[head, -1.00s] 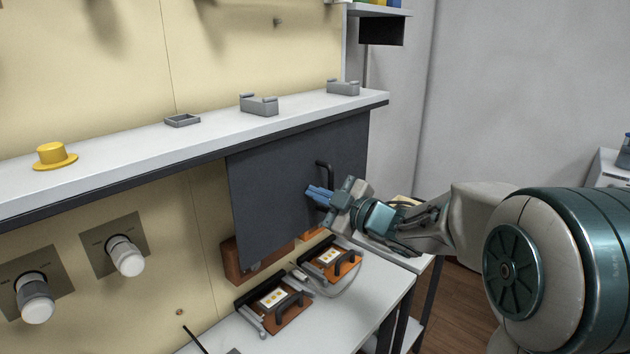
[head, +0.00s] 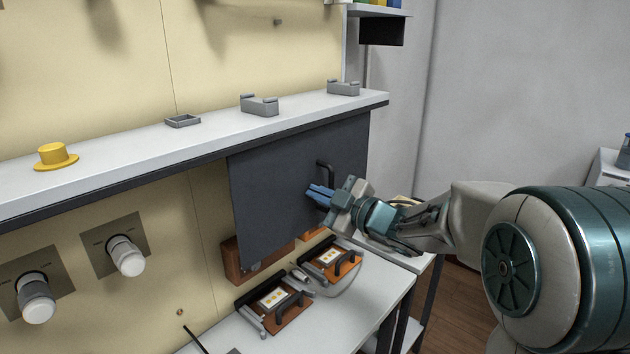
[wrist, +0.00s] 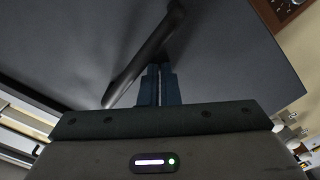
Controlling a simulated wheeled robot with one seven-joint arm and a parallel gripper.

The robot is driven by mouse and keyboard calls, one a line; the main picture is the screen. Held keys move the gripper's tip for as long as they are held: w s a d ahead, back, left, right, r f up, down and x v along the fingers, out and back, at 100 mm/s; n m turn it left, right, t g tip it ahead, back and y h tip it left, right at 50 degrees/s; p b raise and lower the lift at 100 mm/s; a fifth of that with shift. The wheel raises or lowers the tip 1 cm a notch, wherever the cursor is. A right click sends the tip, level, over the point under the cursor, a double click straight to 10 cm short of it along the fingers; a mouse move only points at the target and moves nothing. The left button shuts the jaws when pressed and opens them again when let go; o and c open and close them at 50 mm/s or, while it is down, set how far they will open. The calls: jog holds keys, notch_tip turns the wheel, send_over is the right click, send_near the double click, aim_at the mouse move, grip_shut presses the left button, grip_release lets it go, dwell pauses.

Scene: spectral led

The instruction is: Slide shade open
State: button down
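The shade is a dark grey panel (head: 275,195) hanging below the white shelf, covering the right part of the wall under it. Its black bar handle (head: 322,171) is near its right side. My gripper (head: 318,193) is at the lower part of the handle, its blue fingers pointing left toward the panel. In the wrist view, the fingers (wrist: 158,82) are close together with only a thin line between them. The handle (wrist: 142,66) runs diagonally right beside the fingertips. I see no bar clearly between the fingers; whether they touch it is hard to tell.
The white shelf (head: 215,131) above carries a yellow hat-shaped piece (head: 56,156) and grey holders. Below the shade, brown boards with black handles (head: 285,308) sit on a white worktop (head: 365,300). Two wall knobs (head: 125,257) are at the left. The wall left of the shade is open.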

jog(key=shift+w+d+r, duration=0.15)
jog(key=shift+w+d, duration=0.1)
jog(key=shift+w, duration=0.25)
dwell(0.4)
jog(key=shift+s+a, duration=0.15)
jog(key=v, duration=0.8)
jog(key=shift+s+a+f+b, duration=0.2)
jog(key=shift+s+a+b, duration=0.1)
jog(key=shift+s, duration=0.1)
dwell(0.3)
